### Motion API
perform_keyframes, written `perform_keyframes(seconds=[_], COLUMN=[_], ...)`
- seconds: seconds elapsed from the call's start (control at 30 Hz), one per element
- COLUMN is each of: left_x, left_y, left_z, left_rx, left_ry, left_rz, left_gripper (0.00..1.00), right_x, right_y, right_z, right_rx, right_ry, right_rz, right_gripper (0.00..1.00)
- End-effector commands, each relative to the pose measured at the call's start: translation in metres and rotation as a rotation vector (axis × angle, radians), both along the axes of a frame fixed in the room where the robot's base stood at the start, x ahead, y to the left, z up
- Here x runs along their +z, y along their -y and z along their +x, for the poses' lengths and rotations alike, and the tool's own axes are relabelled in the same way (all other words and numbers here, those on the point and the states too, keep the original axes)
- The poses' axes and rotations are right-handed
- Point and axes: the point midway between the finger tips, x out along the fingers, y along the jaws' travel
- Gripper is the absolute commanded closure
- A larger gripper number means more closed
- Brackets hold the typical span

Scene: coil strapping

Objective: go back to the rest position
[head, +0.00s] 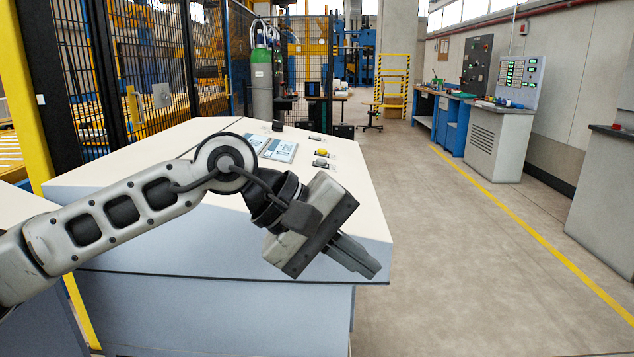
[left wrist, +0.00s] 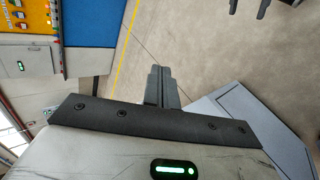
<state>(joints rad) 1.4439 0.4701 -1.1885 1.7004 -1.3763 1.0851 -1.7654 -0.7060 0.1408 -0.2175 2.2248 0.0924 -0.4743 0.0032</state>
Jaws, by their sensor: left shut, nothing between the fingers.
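My left gripper (head: 361,262) is shut and empty. In the head view its arm comes in from the left, and the fingers point down and to the right at the near right corner of the white-topped console (head: 350,215). In the left wrist view the closed fingers of the left gripper (left wrist: 161,80) stand out over the grey floor. The console's pale side also shows there at the lower right. My right gripper is not in the head view. Two dark finger-like parts at the top of the left wrist view are too cropped to identify.
On the console lie flat display panels (head: 279,149), a yellow button (head: 322,153) and small dark switches. Black mesh fencing (head: 150,75) and a green-topped gas cylinder (head: 262,85) stand behind. Open floor (head: 450,260) lies to the right, with cabinets (head: 498,140) along the wall.

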Motion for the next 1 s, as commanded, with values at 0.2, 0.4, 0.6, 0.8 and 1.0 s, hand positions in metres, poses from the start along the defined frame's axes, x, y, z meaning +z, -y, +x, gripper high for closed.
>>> perform_keyframes(seconds=[0.2,0.4,0.6,0.8,1.0], left_x=[0.015,0.031,-0.018,-0.136,-0.243], left_y=[0.05,0.03,-0.032,-0.108,-0.163], left_z=[-0.062,-0.05,-0.011,-0.017,-0.082], left_rx=[0.131,0.296,0.43,-0.256,-0.045], left_ry=[-0.867,-1.743,-2.653,2.101,1.418], left_rz=[-0.535,-0.927,-1.279,1.011,0.776], left_gripper=[1.0,1.0,1.0,1.0,1.0], right_x=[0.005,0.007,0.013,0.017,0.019], right_y=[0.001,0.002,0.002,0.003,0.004], right_z=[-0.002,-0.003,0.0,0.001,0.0], right_rx=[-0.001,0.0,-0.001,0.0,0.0], right_ry=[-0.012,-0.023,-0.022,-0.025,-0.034], right_rz=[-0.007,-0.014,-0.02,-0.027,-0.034], right_gripper=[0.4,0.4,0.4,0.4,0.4])
